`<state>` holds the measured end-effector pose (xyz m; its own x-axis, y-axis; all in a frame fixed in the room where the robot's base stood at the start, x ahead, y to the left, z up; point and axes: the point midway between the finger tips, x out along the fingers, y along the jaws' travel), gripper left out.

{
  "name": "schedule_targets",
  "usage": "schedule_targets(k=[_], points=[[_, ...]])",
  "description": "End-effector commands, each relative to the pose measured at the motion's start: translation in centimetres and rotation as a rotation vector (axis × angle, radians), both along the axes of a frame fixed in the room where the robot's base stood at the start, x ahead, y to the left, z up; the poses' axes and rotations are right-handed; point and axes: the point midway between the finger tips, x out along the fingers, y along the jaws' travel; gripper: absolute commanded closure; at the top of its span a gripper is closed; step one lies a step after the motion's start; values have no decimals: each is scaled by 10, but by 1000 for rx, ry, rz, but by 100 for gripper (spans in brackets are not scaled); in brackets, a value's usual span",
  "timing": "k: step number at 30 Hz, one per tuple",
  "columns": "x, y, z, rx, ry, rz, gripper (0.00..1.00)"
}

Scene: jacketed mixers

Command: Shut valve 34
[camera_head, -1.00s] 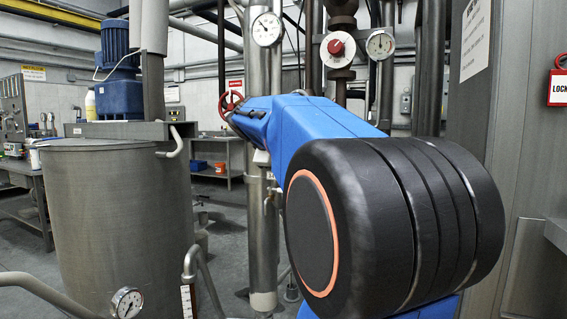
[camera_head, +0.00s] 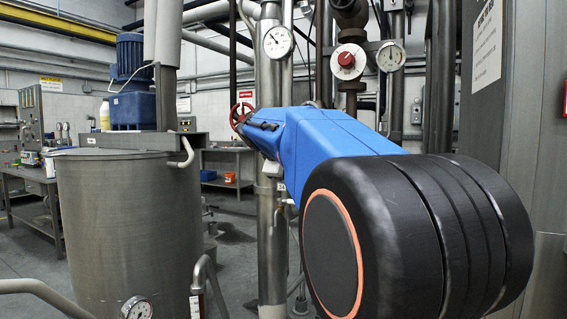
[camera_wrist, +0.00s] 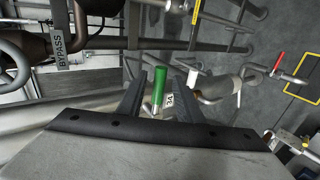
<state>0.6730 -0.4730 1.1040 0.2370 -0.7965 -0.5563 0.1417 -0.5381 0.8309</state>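A green valve handle (camera_wrist: 161,84) stands between the two dark fingers of my gripper (camera_wrist: 159,88) in the wrist view. A small white tag (camera_wrist: 170,100) beside its lower end seems to read 34. The fingers are apart, one on each side of the handle, with a visible gap on both sides. I cannot tell how deep the handle sits between them. In the head view my blue and black arm covers the middle, and the green handle does not show there.
A red handwheel (camera_head: 240,116) shows just past my arm's far end. A vertical steel pipe (camera_head: 270,220) runs behind my arm. A large grey tank (camera_head: 130,230) stands on the left. The wrist view shows a BYPASS-labelled pipe (camera_wrist: 60,32) and a red lever (camera_wrist: 277,61).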

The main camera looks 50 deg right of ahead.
Motion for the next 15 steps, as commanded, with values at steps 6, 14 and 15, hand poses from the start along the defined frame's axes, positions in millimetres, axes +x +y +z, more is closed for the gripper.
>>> schedule_targets(k=[6,14,15], points=[[-8,31,22,-1,-2,5,67],[-20,70,49,-1,-2,5,67],[-21,76,53,-1,-2,4,67]])
